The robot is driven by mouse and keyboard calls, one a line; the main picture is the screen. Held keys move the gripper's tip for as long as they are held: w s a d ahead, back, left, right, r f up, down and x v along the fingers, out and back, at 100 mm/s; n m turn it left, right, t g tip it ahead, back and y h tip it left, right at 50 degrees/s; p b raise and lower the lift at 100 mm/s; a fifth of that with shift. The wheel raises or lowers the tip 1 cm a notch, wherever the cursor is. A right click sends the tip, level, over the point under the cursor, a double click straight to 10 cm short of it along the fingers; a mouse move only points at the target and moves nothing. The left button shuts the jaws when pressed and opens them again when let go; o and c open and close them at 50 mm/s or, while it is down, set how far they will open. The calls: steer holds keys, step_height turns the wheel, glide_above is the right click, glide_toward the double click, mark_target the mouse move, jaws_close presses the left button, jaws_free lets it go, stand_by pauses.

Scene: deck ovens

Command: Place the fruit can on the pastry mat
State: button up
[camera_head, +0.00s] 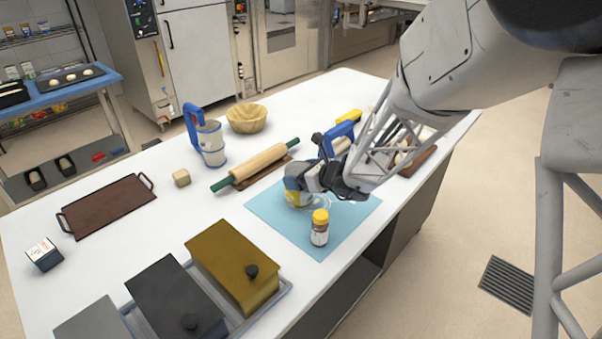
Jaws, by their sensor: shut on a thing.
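The fruit can (292,196), with yellow, white and grey on its side, is partly hidden behind my gripper. The light blue pastry mat (270,215) lies flat near the right edge of the white table. My gripper (304,180) is shut on the can, over the left part of the mat. The can is upright or nearly so; I cannot tell whether its base touches the mat. A small jar with a yellow cap (320,228) stands on the mat, just in front of the can.
A rolling pin (256,166) lies on a board behind the mat. A tray with lidded tins (234,262) stands at the front. A blue-handled jug (209,145), a basket (246,118) and a brown tray (108,207) are farther left. Bare mat shows left and right of the jar.

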steer(key=o, duration=1.1)
steer(key=shift+r, duration=0.15)
steer(key=shift+s+d+r, duration=0.2)
steer(key=shift+d, duration=0.1)
steer(key=v, duration=1.1)
steer(key=shift+s, duration=0.1)
steer(key=shift+r, duration=0.1)
